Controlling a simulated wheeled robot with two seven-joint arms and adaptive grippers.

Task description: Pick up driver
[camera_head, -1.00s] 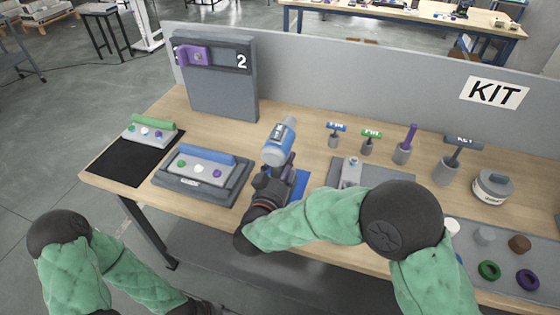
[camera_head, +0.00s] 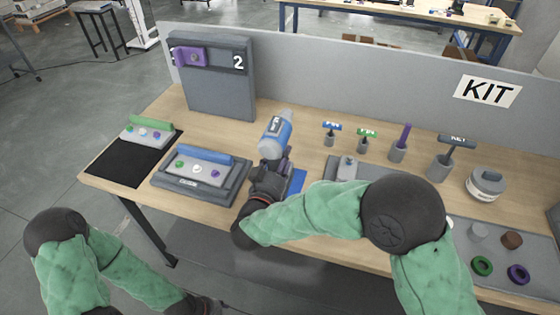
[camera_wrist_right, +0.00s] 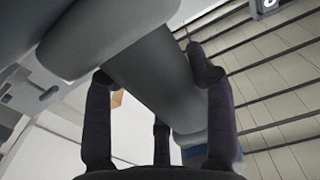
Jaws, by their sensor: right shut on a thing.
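The driver (camera_head: 275,136), blue and light grey, shows near the middle of the head view, above the front part of the workbench. My right gripper (camera_head: 271,170) is shut on it from below and in front; the fingers are partly hidden by the wrist and the driver. In the right wrist view, the driver's grey body (camera_wrist_right: 155,75) lies between the dark fingers of my right gripper (camera_wrist_right: 155,85). Whether the driver is clear of the bench is hard to tell. My left arm shows at the lower left, but its jaws are out of the picture.
A blue mat (camera_head: 297,182) lies right of the right gripper. A grey tray (camera_head: 241,190) with a blue-handled block is to the left. A grey panel marked 2 (camera_head: 220,85) stands behind. Several small tools and a round container (camera_head: 486,185) stand to the right.

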